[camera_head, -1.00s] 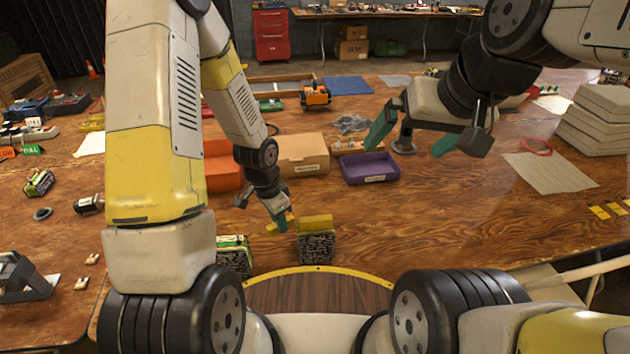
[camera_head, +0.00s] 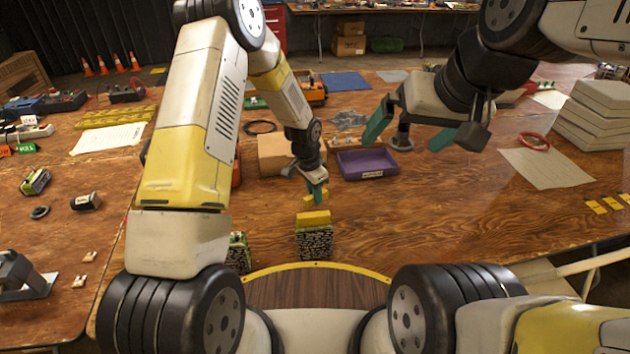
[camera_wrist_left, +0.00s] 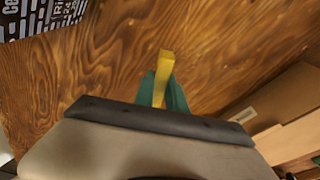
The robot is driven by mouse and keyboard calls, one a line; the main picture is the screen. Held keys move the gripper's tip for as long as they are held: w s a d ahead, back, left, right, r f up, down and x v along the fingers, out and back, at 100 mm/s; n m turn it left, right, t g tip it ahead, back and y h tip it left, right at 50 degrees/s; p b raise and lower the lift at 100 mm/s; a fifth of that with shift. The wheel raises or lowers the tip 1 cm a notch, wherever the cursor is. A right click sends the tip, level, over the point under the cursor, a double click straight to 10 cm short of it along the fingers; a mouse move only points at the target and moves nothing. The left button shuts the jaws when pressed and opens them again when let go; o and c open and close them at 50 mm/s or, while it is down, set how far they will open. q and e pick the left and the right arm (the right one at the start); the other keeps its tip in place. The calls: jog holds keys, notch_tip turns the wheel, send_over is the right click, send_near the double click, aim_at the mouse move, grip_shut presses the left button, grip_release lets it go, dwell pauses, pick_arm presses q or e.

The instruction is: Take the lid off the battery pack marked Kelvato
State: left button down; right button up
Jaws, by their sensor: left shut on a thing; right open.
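My left gripper (camera_head: 316,193) is shut on a yellow lid-like piece (camera_head: 313,201), held just beyond a battery pack. In the left wrist view the yellow piece (camera_wrist_left: 165,72) stands between the teal fingertips. The battery pack (camera_head: 314,242) has black-and-white printed sides and a yellow top. A second pack (camera_head: 239,253) with a greenish side is partly hidden behind my left arm. A printed pack (camera_wrist_left: 40,14) shows at the top left of the wrist view, its name cut off. I cannot read Kelvato on any pack. My right gripper (camera_head: 413,130) is open and empty above the table.
A purple tray (camera_head: 385,172) and a cardboard box (camera_head: 273,166) lie beyond my left gripper. Stacked grey boxes (camera_head: 596,130) and a paper sheet (camera_head: 540,165) are at the right. Smaller items lie at the left. The wood to the right of the pack is clear.

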pick_arm(q)
jog(key=shift+f, duration=1.2)
jog(key=shift+f, duration=0.2)
jog(key=c, duration=1.4)
grip_release()
jog(key=shift+o, duration=0.2)
jog(key=shift+r, duration=0.1)
